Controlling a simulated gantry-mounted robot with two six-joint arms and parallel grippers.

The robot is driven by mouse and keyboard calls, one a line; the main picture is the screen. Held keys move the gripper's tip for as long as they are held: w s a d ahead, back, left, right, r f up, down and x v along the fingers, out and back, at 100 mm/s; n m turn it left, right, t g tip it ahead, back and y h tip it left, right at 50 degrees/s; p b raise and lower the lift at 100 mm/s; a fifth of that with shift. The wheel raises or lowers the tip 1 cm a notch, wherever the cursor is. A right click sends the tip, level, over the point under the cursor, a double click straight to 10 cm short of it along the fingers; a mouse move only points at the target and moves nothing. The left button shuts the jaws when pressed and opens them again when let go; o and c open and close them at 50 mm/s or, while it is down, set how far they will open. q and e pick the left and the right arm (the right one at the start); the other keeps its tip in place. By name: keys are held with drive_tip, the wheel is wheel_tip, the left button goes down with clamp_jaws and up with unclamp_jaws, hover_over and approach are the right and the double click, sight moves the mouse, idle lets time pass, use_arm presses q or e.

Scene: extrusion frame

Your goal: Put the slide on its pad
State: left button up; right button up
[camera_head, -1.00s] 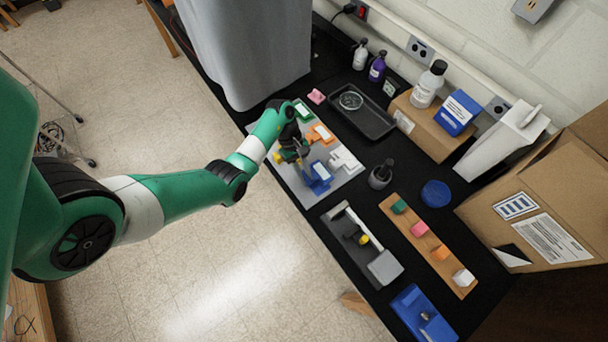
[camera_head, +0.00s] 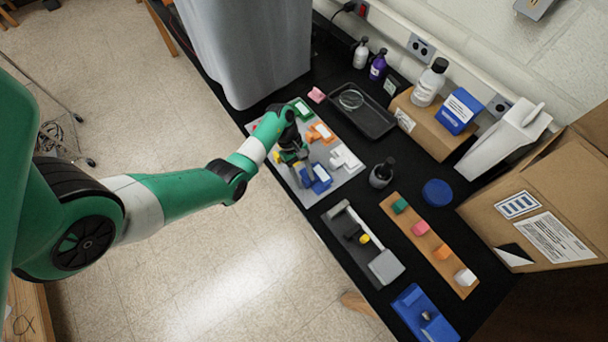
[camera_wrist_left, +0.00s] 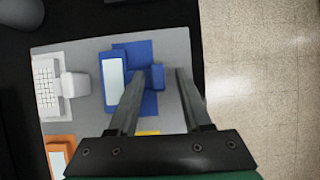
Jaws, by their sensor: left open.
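The blue slide (camera_wrist_left: 114,79), a block with a pale label and a small side tab (camera_wrist_left: 157,77), lies on the blue pad (camera_wrist_left: 132,50) in the left wrist view. It is offset toward the pad's left side there. The slide also shows in the head view (camera_head: 322,174). My left gripper (camera_wrist_left: 161,74) is open, its fingertips on either side of the tab with visible gaps. In the head view the gripper (camera_head: 307,172) is low over the grey board beside the slide. My left fingers hide part of the slide and pad. My right gripper is not in view.
The grey board (camera_head: 343,178) also holds white (camera_head: 345,158), orange (camera_head: 321,133) and green (camera_head: 301,109) pieces close by. The board's near edge borders open floor.

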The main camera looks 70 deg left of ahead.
use_arm(q)
drive_tip(key=p+v, duration=0.3)
drive_tip(key=v, duration=0.9)
drive_tip(key=shift+p, duration=0.4)
drive_tip(key=shift+r, duration=0.1)
